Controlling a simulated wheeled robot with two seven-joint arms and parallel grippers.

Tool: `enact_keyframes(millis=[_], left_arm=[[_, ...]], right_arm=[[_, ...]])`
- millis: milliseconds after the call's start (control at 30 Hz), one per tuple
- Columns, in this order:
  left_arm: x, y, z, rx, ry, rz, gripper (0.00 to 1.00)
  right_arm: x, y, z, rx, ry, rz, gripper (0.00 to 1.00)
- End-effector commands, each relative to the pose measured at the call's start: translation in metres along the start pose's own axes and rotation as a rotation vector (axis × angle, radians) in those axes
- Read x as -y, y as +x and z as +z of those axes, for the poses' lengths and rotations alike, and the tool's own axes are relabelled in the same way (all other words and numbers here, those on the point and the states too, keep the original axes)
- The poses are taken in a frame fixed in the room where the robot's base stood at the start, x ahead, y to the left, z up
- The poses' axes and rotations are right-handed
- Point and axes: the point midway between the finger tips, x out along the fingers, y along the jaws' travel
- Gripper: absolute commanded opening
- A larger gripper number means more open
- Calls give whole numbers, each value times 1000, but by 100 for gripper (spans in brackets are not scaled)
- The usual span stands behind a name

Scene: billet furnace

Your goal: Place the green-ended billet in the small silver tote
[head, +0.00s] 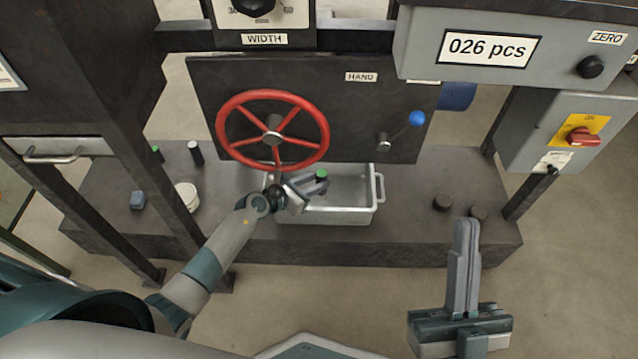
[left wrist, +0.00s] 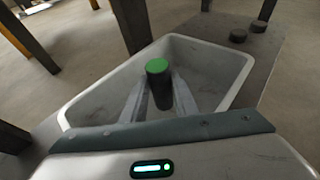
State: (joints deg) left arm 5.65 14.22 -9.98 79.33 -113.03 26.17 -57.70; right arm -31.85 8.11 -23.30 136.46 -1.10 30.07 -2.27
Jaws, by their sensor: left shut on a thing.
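The green-ended billet (head: 322,175) is a dark cylinder with a green top. My left gripper (head: 308,188) is shut on it and holds it over the silver tote (head: 340,216), near the tote's left half. In the left wrist view the billet (left wrist: 158,82) stands roughly upright between the two fingers, inside the outline of the tote's rim (left wrist: 240,82).
A red handwheel (head: 272,131) hangs above the tote. Dark round pieces (head: 442,202) lie right.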

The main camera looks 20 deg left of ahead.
Motion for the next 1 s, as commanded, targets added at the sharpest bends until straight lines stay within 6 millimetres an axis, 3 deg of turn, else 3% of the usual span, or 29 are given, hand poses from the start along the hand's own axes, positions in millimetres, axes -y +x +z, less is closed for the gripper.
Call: enact_keyframes(millis=[200,1000], left_arm=[[-1,13,-4,3,-1,1,0],[-1,16,-11,3,0,2,0]], right_arm=[[-7,6,-13,-95,-16,-2,0],[-12,10,-22,-158,-29,-5,0]])
